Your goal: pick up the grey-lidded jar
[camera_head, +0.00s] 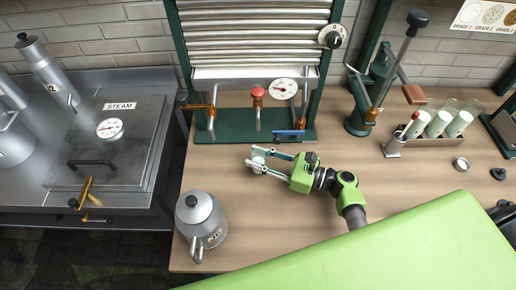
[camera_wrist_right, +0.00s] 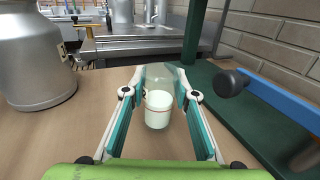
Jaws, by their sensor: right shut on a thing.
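A small clear glass jar (camera_wrist_right: 158,112) with white contents stands between my right gripper's (camera_wrist_right: 159,96) fingers in the right wrist view. It looks upright, and the fingers are closed against its two sides. In the head view, the pale jar (camera_head: 258,164) shows between the fingertips of my right gripper (camera_head: 259,161), over the front-left part of the wooden table. I cannot make out a grey lid clearly, or whether the jar's base is touching the table. My left gripper is not in view.
A grey metal can (camera_head: 207,228) with a lid stands at the table's front-left; it also shows in the wrist view (camera_wrist_right: 38,60). A green-based machine (camera_head: 232,133) with a gauge is just behind the gripper. A rack of white-filled tubes (camera_head: 432,143) stands at right. Bare wood (camera_head: 265,225) lies in front.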

